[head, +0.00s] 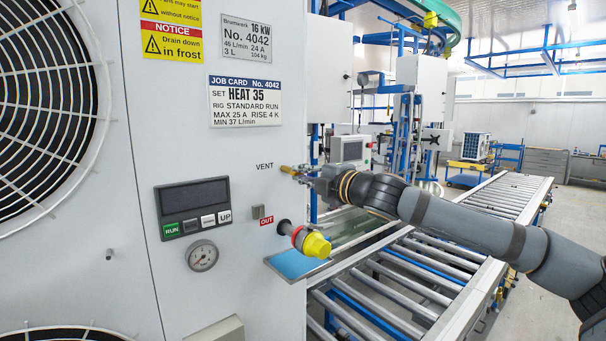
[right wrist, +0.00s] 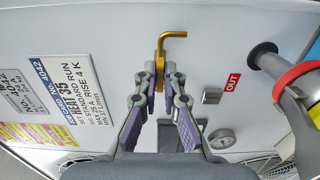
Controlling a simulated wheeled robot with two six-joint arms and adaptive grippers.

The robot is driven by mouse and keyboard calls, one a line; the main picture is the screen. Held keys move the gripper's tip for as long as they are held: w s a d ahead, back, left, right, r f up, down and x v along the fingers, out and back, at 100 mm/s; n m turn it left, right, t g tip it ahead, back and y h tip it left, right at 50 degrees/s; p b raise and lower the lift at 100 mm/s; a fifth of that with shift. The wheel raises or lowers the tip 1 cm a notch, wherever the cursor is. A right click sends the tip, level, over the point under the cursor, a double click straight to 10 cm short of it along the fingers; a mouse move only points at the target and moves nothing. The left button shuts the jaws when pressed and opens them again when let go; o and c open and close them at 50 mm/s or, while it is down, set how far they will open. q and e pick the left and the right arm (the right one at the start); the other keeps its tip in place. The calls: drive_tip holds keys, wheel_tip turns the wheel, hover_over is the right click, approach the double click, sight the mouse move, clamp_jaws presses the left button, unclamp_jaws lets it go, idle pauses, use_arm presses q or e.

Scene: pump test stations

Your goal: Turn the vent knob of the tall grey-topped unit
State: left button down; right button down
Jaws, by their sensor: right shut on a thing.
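The brass vent fitting (head: 287,169) sticks out of the white unit's front panel (head: 255,140), beside the printed word VENT. The unit's top is out of view, so I cannot tell its colour. In the right wrist view the fitting has a bent brass spout (right wrist: 174,35) and a brass stem running down between my fingers. My right gripper (head: 308,173) reaches in from the right. In the right wrist view my right gripper (right wrist: 160,72) is shut on the brass vent knob, one fingertip on each side. The fingers hide part of the knob. My left gripper is not in view.
Below the vent, a capped outlet pipe (head: 312,242) with a yellow cap juts out near the OUT label (head: 267,221). A control panel (head: 193,208) and a gauge (head: 202,256) sit left of it. A roller conveyor (head: 400,290) runs behind and below my right arm.

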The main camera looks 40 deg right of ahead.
idle(0.4)
drive_tip(key=c, duration=1.5)
unclamp_jaws()
